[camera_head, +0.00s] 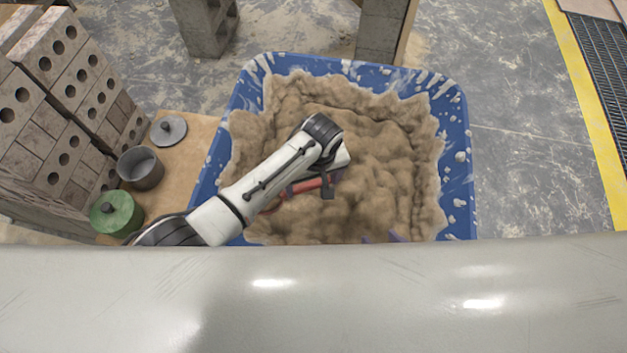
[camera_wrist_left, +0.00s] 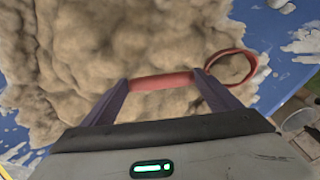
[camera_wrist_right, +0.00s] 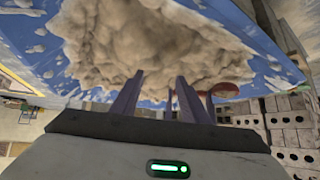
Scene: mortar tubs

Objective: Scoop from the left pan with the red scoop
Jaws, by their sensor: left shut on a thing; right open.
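A blue tub (camera_head: 459,180) full of brown, lumpy mortar (camera_head: 385,150) lies in front of me; I see only this one pan. My left gripper (camera_head: 315,183) reaches over the tub from the left and is shut on the red scoop (camera_head: 302,187). In the left wrist view, the scoop's red bar (camera_wrist_left: 162,82) lies across between the purple fingers, and a red ring (camera_wrist_left: 232,67) shows to the right. I cannot tell whether the scoop touches the mortar. My right gripper (camera_head: 381,238) is open and empty at the tub's near side; its fingers show apart in the right wrist view (camera_wrist_right: 160,92).
At the left stand stacked hollow bricks (camera_head: 60,90), a grey cup (camera_head: 140,167), a green lidded pot (camera_head: 116,212) and a grey lid (camera_head: 168,130). Concrete blocks (camera_head: 207,28) stand behind the tub. The floor (camera_head: 525,150) to the right is clear up to a yellow strip (camera_head: 590,100).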

